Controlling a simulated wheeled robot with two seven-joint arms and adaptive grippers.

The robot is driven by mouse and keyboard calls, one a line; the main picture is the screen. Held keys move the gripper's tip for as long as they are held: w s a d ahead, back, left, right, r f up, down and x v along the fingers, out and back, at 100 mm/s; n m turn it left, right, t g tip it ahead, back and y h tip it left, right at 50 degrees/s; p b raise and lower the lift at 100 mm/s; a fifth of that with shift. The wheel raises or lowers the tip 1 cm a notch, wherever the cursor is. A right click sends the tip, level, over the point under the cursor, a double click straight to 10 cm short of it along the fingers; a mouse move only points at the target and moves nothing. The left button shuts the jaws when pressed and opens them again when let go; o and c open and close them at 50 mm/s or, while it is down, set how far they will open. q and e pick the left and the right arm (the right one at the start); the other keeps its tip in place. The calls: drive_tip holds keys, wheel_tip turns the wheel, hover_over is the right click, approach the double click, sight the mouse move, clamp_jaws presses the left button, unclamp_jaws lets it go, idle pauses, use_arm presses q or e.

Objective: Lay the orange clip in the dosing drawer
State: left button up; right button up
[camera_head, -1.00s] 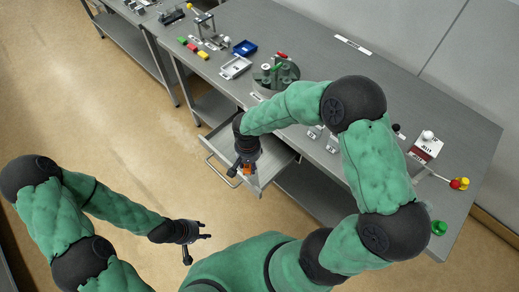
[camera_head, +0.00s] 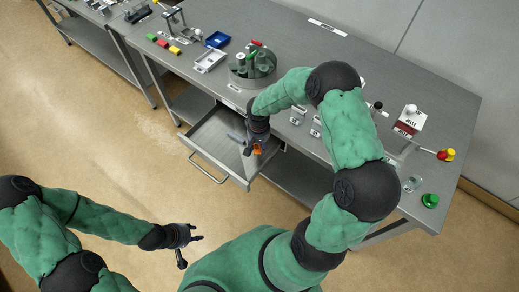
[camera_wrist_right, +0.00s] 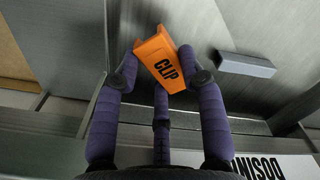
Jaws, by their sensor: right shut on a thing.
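The orange clip (camera_head: 257,149), marked CLIP, is held in my right gripper (camera_head: 254,148). In the right wrist view the clip (camera_wrist_right: 161,60) sits tilted between the spread fingers (camera_wrist_right: 160,85), which touch its sides. The dosing drawer (camera_head: 200,155) is pulled out from under the table, with its handle towards the floor. My right gripper and the clip appear over the drawer's right part; their height above its floor is hard to tell. My left gripper (camera_head: 190,248) is open and empty, away from the table.
A grey block (camera_wrist_right: 245,65) shows beside the clip in the wrist view. The table above carries a round green-grey carousel (camera_head: 250,70), a white tray (camera_head: 210,60), a blue tray (camera_head: 217,40) and a JELLY box (camera_head: 409,121). The left part of the drawer looks clear.

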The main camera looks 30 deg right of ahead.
sight(259, 149)
drive_tip(key=f, duration=0.1)
drive_tip(key=f+b, duration=0.1)
drive_tip(key=f, duration=0.2)
drive_tip(key=shift+w+d, duration=0.1)
drive_tip(key=shift+d, duration=0.15)
drive_tip(key=shift+r, duration=0.15)
drive_tip(key=shift+f+b, duration=0.2)
drive_tip(key=shift+b, duration=0.2)
drive_tip(key=o, duration=0.5)
drive_tip(key=shift+r, duration=0.1)
drive_tip(key=shift+r, duration=0.15)
wheel_tip(259, 149, up, 12)
drive_tip(key=p, duration=0.4)
